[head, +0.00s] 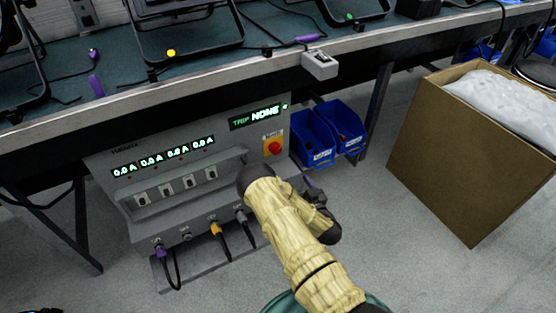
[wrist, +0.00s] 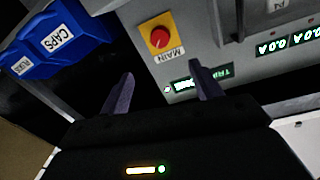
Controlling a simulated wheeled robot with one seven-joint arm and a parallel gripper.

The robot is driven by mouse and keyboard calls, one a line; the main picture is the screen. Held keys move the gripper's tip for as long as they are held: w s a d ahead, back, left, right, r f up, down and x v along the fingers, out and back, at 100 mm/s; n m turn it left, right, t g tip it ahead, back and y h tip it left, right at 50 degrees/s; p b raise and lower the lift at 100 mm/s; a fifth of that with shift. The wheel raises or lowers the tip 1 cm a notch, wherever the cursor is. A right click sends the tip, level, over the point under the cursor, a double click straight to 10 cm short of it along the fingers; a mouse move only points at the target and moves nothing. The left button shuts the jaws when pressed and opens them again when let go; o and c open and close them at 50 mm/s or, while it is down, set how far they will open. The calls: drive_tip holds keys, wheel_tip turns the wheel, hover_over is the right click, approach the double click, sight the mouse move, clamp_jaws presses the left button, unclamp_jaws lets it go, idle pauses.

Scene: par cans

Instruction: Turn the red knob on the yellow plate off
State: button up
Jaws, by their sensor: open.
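The red knob (head: 274,147) sits on a yellow plate (head: 267,137) at the right end of the grey power box under the bench. The fingers appear apart from the knob. In the head view my gripper (head: 312,186) is partly hidden by my arm, to the lower right of the knob.
Blue bins (head: 313,140) stand right of the power box (head: 215,155), which has lit 0.0 A displays, a TRIP NONE display and plugged cables. The bench (head: 110,108) overhangs it. A cardboard box (head: 450,165) stands on the floor at right.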

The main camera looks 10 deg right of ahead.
sight(277, 151)
drive_tip(key=shift+r, duration=0.1)
drive_tip(key=b+x, duration=0.8)
drive_tip(key=x, duration=0.8)
drive_tip(key=shift+w+a, duration=0.1)
drive_tip(key=shift+w, duration=0.1)
drive_tip(key=shift+w+a, duration=0.1)
drive_tip(key=shift+w, duration=0.4)
drive_tip(key=shift+c, duration=0.2)
drive_tip(key=c, duration=0.9)
